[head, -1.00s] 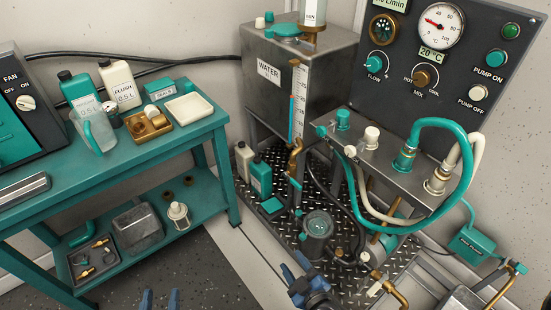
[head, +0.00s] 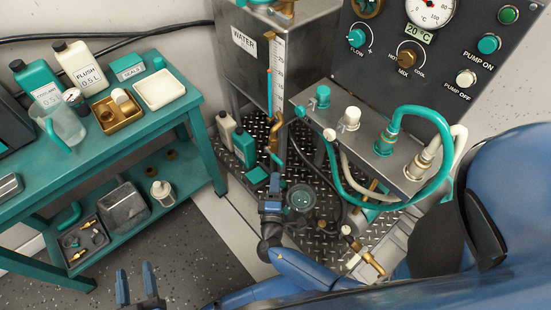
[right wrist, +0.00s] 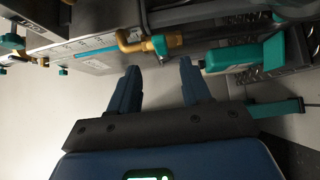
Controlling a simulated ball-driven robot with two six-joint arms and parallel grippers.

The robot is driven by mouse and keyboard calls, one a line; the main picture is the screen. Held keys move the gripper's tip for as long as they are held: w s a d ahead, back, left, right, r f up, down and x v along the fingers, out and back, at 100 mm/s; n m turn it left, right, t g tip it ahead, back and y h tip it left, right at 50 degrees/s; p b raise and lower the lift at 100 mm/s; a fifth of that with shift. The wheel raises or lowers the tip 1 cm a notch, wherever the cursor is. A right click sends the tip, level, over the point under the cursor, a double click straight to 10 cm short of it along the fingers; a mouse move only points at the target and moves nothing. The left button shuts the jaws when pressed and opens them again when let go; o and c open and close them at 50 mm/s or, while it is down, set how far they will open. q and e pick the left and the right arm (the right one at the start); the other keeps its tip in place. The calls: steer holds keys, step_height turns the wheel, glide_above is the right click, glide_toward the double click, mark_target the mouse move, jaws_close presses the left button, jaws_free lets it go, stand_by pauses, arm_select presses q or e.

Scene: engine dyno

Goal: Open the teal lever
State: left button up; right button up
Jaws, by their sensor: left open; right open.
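A small teal lever (head: 276,159) sits on the brass valve (head: 275,147) below the water tank's sight tube. In the right wrist view the lever (right wrist: 174,50) shows beside the brass elbow (right wrist: 135,44), beyond the fingertips. My right gripper (head: 271,208) is open and empty, below the valve in the head view and apart from it. Its two blue fingers (right wrist: 158,78) are spread in the right wrist view. My left gripper (head: 137,286) is open and empty over the floor at the bottom left.
A teal bottle (head: 244,147) and a white bottle (head: 226,131) stand left of the valve. A round glass-topped pot (head: 300,197) is right of my right gripper. The teal bench (head: 180,118) is at the left. My blue right arm covers the lower right.

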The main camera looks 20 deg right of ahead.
mark_target(277, 162)
steer(key=b+x, duration=0.2)
steer(key=x, duration=0.7)
steer(key=shift+w+d+f, duration=0.1)
steer(key=shift+w+d, duration=0.1)
steer(key=shift+w, duration=0.05)
steer(key=shift+c, duration=0.2)
jaws_close()
